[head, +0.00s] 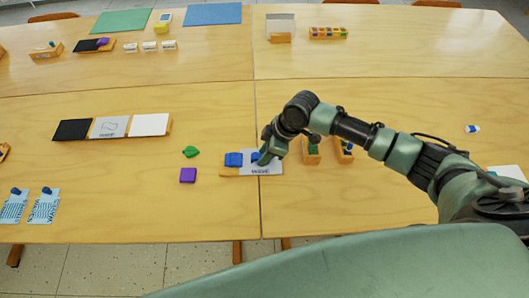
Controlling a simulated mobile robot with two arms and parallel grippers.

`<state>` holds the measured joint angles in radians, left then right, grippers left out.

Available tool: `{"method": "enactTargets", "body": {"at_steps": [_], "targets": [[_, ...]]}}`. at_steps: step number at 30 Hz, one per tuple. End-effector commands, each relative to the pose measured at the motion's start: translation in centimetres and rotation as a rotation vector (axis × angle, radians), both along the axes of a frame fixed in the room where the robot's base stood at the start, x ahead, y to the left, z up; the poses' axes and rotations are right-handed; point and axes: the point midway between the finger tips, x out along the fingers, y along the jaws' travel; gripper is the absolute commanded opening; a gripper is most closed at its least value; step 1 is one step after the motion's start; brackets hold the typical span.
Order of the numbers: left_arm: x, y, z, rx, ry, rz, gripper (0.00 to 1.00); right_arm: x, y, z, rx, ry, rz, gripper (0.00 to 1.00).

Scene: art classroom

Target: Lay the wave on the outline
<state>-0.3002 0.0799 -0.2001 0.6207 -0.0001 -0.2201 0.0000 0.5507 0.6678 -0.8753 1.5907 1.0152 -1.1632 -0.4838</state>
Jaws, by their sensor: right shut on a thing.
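My right gripper (265,158) reaches in from the right and is low over a white card (262,169) marked "WAVE". It is shut on a small blue piece, the wave (255,156), mostly hidden by the fingers. I cannot tell whether the wave touches the card. Any outline on this card is covered by the hand. The card adjoins a wooden tray (229,171) with another blue piece (234,159) on it. My left gripper is not in view.
A green piece (191,152) and a purple block (188,175) lie left of the tray. Wooden holders (312,152) stand close right of the hand. Farther left is a tray with a black panel (73,130), an outline card (110,127) and a white panel (149,125).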

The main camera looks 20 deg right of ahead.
Motion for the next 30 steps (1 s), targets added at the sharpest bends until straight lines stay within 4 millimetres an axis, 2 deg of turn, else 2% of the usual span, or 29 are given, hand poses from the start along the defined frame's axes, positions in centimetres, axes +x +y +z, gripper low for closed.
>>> {"method": "enactTargets", "body": {"at_steps": [29,30], "targets": [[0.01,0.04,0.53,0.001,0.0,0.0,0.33,-0.01,0.02,-0.1,0.0,0.0,-0.001,0.0],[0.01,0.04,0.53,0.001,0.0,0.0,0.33,-0.01,0.02,-0.1,0.0,0.0,-0.001,0.32]]}}
